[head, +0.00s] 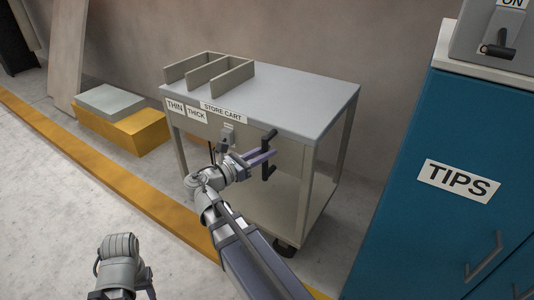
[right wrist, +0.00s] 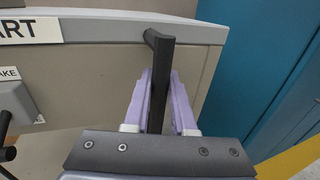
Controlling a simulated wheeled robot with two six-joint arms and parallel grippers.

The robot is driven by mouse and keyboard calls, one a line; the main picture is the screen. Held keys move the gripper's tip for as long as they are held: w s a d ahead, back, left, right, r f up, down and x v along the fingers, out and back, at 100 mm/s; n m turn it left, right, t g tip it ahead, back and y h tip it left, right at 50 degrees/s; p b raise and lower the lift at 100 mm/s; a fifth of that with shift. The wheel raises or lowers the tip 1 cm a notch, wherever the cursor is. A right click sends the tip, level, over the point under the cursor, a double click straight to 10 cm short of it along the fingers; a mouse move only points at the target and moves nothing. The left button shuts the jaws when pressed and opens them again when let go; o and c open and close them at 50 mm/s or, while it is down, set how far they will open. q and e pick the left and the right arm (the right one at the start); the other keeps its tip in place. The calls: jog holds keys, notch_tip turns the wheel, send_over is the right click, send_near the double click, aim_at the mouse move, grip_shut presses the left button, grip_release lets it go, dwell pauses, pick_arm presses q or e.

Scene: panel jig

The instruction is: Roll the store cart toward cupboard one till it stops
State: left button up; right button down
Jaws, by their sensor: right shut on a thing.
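The store cart (head: 310,92), grey with a "STORE CART" label, stands against the wall in the head view; its front edge also shows in the right wrist view (right wrist: 110,30). A black handle (head: 268,141) is on the right part of its front. My right gripper (head: 265,157) is shut on this handle, its purple fingers on both sides of the bar (right wrist: 158,85) in the right wrist view. My left gripper shows no clear fingers; only part of my left arm is at the bottom left. No cupboard labelled one is in view.
A blue cabinet labelled "TIPS" (head: 440,130) stands right of the cart, with a gap of floor between. A yellow block (head: 125,130) with a grey slab lies to the left. A yellow floor strip (head: 110,175) runs in front of the cart.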

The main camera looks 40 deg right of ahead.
jog(key=shift+s+d, duration=0.1)
jog(key=shift+s, duration=0.25)
jog(key=c, duration=0.7)
grip_release()
jog(key=shift+c, duration=0.2)
jog(key=a, duration=0.7)
jog(key=shift+s+a, duration=0.25)
jog(key=shift+a, duration=0.15)
